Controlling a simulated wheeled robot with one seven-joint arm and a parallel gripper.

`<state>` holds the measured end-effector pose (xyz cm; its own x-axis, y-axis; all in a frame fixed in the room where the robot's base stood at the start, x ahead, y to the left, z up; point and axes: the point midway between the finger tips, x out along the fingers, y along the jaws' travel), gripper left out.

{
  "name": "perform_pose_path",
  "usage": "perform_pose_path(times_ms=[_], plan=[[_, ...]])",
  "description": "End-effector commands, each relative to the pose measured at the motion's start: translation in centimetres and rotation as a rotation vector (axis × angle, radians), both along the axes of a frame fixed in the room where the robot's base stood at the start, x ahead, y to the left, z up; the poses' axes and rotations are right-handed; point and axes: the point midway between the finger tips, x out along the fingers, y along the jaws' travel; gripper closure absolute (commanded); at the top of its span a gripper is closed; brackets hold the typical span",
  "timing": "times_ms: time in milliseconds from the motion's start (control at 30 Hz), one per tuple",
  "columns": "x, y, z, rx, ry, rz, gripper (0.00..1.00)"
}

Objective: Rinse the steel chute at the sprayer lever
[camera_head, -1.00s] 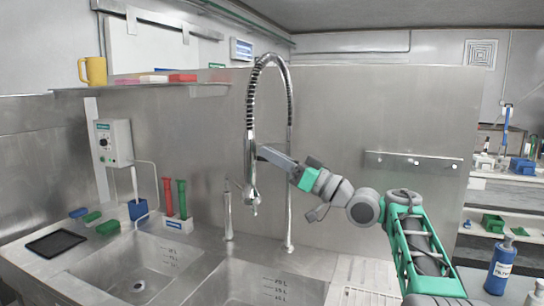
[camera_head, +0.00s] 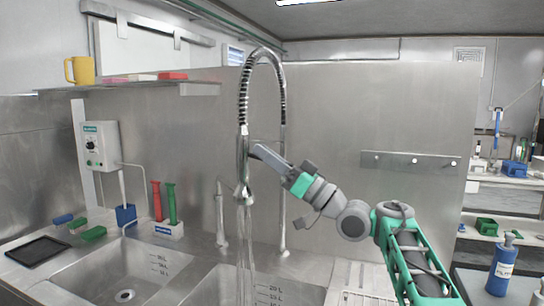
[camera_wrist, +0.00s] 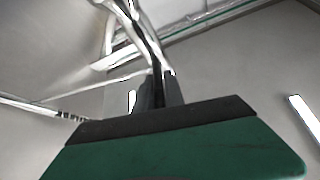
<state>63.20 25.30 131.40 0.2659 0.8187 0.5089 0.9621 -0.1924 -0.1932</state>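The sprayer (camera_head: 244,165) hangs from a coiled spring hose over the sink, and water (camera_head: 245,235) runs down from its head. My gripper (camera_head: 256,150) reaches in from the right, its tip at the sprayer's upper body, where the lever would be. The lever itself is not clear behind the fingers. In the wrist view my gripper's fingers (camera_wrist: 160,92) look close together in front of the shiny sprayer tube (camera_wrist: 145,35). I cannot tell whether anything is between them. I cannot make out a steel chute in either view.
Two sink basins (camera_head: 185,282) lie below. A rack with red and green brushes (camera_head: 167,230), a blue holder (camera_head: 125,214) and a dark tray (camera_head: 44,250) stand left. A slim steel tap (camera_head: 220,215) rises behind the sink. A blue bottle (camera_head: 502,268) stands right.

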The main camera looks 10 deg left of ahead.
Motion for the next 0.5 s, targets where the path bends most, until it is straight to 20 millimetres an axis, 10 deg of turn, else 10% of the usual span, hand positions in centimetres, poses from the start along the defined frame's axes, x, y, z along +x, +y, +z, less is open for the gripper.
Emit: perform_pose_path(times_ms=[500], plan=[[0.01,-0.57,-0.27,0.000,0.001,-0.003,0.67]])
